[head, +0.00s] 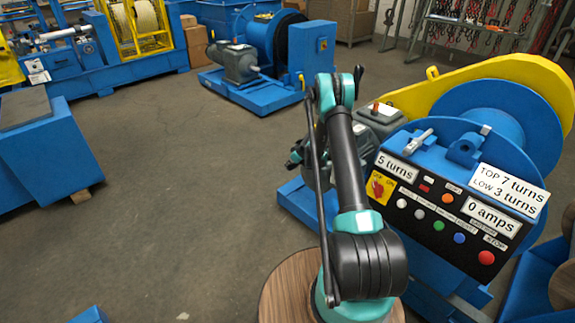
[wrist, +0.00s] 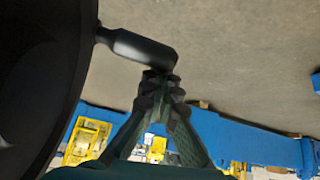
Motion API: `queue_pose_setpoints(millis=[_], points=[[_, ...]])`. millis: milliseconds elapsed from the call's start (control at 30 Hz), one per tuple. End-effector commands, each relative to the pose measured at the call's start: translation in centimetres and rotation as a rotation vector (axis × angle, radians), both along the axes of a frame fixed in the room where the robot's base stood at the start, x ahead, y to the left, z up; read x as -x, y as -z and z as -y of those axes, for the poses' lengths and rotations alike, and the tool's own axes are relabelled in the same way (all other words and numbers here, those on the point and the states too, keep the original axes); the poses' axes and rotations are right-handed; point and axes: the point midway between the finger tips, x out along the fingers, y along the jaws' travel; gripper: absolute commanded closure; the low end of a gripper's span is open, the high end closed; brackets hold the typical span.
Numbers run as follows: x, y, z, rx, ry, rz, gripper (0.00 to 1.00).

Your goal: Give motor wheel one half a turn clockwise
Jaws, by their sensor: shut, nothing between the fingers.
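In the wrist view a large dark wheel (wrist: 35,70) fills the left side, cut off by the frame; I cannot read any number on it. A black handle (wrist: 143,47) sticks out from its rim to the right. My gripper (wrist: 161,82) is shut and empty, its fingertips just below the handle's free end, very close to or touching it. In the head view my arm hides most of the wheel and gripper area beside the blue chain drive machine (head: 290,198). The control panel (head: 445,212) reads "5 turns" and "0 amps"; a sign (head: 508,189) reads "TOP 7 turns, LOW 3 turns".
A blue drum (head: 490,115) and yellow guard (head: 500,70) stand behind the panel. A round wooden top (head: 283,290) is at my arm's base. A blue block (head: 40,150) stands at left, other blue machines (head: 245,65) at the back. The floor (head: 180,170) between is clear.

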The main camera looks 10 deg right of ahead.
Motion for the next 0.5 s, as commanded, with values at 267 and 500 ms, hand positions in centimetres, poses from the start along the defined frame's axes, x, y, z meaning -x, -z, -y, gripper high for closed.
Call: queue_pose_setpoints(millis=[267,500], points=[[0.4,0.5,0.3,0.06,-0.001,-0.083,1.0],[1.1,1.2,0.8,0.161,0.0,-0.22,1.0]])
